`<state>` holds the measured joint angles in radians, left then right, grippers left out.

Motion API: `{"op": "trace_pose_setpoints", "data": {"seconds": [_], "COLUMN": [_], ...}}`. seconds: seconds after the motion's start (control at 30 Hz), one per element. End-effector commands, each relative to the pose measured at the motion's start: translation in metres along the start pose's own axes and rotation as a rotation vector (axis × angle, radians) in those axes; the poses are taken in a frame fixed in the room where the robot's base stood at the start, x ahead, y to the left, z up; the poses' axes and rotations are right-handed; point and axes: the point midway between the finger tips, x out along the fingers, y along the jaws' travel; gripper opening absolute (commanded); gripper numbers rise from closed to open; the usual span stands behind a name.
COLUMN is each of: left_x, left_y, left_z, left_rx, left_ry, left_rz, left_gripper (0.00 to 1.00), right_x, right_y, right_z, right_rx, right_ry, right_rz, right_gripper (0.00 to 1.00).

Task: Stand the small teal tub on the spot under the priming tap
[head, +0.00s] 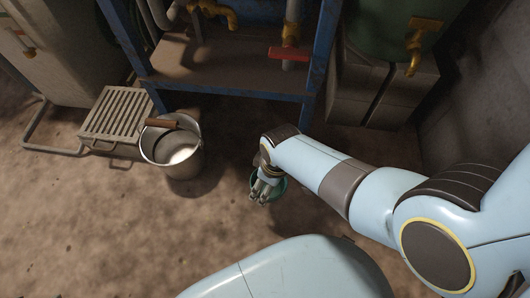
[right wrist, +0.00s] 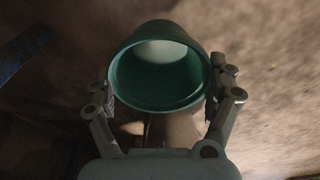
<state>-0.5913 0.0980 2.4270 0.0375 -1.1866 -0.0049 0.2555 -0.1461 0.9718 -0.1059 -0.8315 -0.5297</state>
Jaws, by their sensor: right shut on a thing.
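The small teal tub (right wrist: 150,104) is between the fingers of my right gripper (right wrist: 162,92), which is shut on it. In the right wrist view its open mouth faces the camera. In the head view the tub (head: 281,188) shows as a teal rim, partly hidden by my right gripper (head: 262,190). I cannot tell whether it touches the floor. Brass taps show at the top, one on the blue frame (head: 232,18) and one on a green vessel (head: 414,66); I cannot tell which is the priming tap. My left gripper is not in view.
A metal bucket (head: 186,166) with a wooden handle grip stands on the floor left of my right gripper. A blue metal stand (head: 220,92) and concrete blocks (head: 380,90) are at the back.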

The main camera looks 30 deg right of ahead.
Motion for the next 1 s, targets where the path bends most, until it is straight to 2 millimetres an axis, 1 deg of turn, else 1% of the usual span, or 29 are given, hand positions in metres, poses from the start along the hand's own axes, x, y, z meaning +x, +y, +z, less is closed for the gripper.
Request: {"op": "trace_pose_setpoints", "data": {"seconds": [0.03, 0.1, 0.27, 0.37, 0.43, 0.47, 0.53, 0.67, 0.7, 0.77, 0.8, 0.87, 0.9, 0.97, 1.0], "left_x": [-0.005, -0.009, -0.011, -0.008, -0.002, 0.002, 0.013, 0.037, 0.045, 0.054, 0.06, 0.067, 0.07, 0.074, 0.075], "left_y": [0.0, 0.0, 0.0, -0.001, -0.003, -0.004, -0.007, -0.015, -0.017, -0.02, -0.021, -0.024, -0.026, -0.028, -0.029], "left_z": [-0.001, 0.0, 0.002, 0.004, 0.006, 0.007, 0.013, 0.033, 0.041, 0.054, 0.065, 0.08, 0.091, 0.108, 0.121], "left_rx": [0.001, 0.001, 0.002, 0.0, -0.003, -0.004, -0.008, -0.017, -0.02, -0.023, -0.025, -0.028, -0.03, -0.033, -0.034], "left_ry": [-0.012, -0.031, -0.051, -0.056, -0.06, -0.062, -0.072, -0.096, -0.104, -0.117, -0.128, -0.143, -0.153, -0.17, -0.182], "left_rz": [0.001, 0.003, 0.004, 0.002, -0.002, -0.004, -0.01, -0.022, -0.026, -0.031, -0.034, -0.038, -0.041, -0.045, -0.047], "left_gripper": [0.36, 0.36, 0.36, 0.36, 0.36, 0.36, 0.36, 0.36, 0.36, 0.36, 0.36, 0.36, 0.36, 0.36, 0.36], "right_x": [-0.003, -0.004, -0.005, -0.014, -0.027, -0.035, -0.056, -0.101, -0.114, -0.133, -0.146, -0.165, -0.178, -0.197, -0.209], "right_y": [-0.001, -0.002, -0.003, 0.0, 0.003, 0.005, 0.011, 0.021, 0.024, 0.028, 0.031, 0.034, 0.036, 0.04, 0.042], "right_z": [0.001, 0.003, 0.004, -0.001, -0.008, -0.012, -0.023, -0.045, -0.051, -0.059, -0.064, -0.072, -0.077, -0.084, -0.089], "right_rx": [0.0, 0.0, 0.0, -0.001, -0.002, -0.002, -0.003, -0.006, -0.007, -0.008, -0.008, -0.009, -0.01, -0.011, -0.011], "right_ry": [0.002, 0.001, 0.001, 0.008, 0.019, 0.025, 0.042, 0.074, 0.083, 0.095, 0.103, 0.114, 0.122, 0.132, 0.139], "right_rz": [0.001, 0.0, 0.0, 0.005, 0.012, 0.016, 0.027, 0.048, 0.054, 0.062, 0.067, 0.075, 0.08, 0.087, 0.091], "right_gripper": [0.54, 0.54, 0.54, 0.54, 0.54, 0.54, 0.54, 0.54, 0.54, 0.54, 0.54, 0.54, 0.54, 0.54, 0.54]}}
